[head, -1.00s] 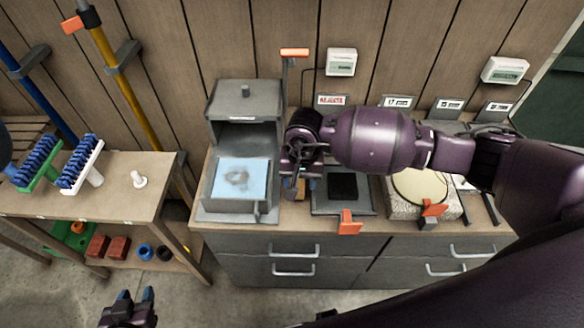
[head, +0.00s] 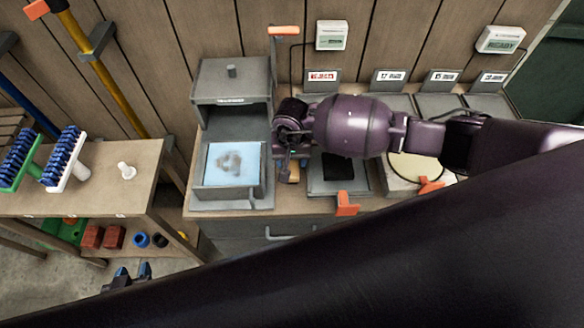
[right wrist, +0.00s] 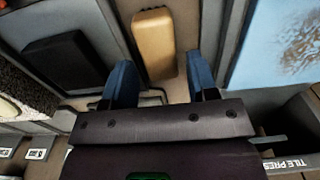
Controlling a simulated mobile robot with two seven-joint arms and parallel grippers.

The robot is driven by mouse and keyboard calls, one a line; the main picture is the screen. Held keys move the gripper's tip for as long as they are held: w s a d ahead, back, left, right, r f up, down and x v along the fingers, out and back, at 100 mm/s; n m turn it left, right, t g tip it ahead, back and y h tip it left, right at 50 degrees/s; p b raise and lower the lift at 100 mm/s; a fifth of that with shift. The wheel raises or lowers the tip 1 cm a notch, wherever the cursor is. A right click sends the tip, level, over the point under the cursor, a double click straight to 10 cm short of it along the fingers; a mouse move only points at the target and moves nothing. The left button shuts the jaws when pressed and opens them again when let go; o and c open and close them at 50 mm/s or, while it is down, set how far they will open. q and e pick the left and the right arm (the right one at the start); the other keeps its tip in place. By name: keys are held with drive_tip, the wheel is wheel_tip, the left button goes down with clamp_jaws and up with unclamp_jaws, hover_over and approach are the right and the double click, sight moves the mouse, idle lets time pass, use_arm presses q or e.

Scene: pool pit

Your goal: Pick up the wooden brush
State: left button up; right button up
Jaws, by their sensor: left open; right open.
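The wooden brush (right wrist: 153,43) shows in the right wrist view as a tan wooden block lying on the bench. In the head view only a small part of it (head: 293,172) shows beside my right gripper. My right gripper (right wrist: 161,76) is open, its two blue fingertips pointing toward the block's near end. The block lies in line with the gap between them, and I see no grip on it. In the head view my right gripper (head: 288,158) is over the bench. My left gripper (head: 131,273) is open and empty, low at the left, partly hidden by my right arm.
A tile press (head: 232,150) with a blue tile (head: 235,164) stands left of the brush. A dark block (head: 338,167) on a grey plate lies to its right. A side table (head: 100,195) at the left carries a green and a white brush with blue bristles.

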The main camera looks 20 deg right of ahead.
sight(292, 166)
drive_tip(key=shift+d+f, duration=0.1)
drive_tip(key=shift+f, duration=1.85)
drive_tip(key=c, duration=0.7)
drive_tip(key=shift+r, duration=0.15)
wheel_tip(292, 166, up, 10)
drive_tip(key=shift+f, duration=0.1)
